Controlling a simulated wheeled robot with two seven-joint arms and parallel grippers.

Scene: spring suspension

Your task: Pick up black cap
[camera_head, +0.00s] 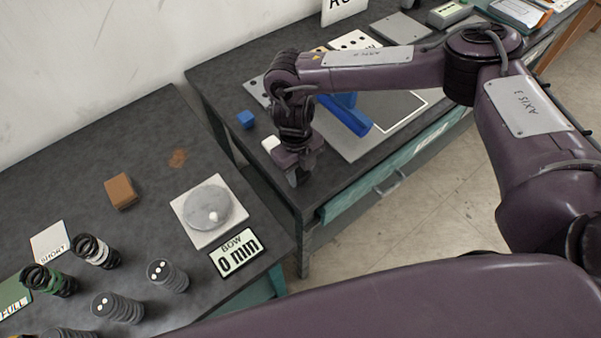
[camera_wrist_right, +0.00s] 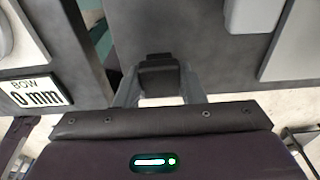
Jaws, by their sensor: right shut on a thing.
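My right gripper (camera_head: 299,176) points down over the near left corner of the far table in the head view. In the right wrist view its two grey fingers (camera_wrist_right: 160,88) are shut on a small black block-like thing, the black cap (camera_wrist_right: 158,70), which sits between the fingertips. In the head view the cap cannot be made out against the dark gripper and tabletop. I cannot tell whether the cap touches the table or is just above it. My left gripper is not in view.
A white block (camera_head: 271,144) and a blue cube (camera_head: 246,119) lie near the gripper. A blue bracket (camera_head: 345,115) stands on a grey plate. The left table holds a round grey disc (camera_head: 208,206), a "BOW 0 mm" sign (camera_head: 237,252), a brown block (camera_head: 121,191) and several springs. A gap separates the tables.

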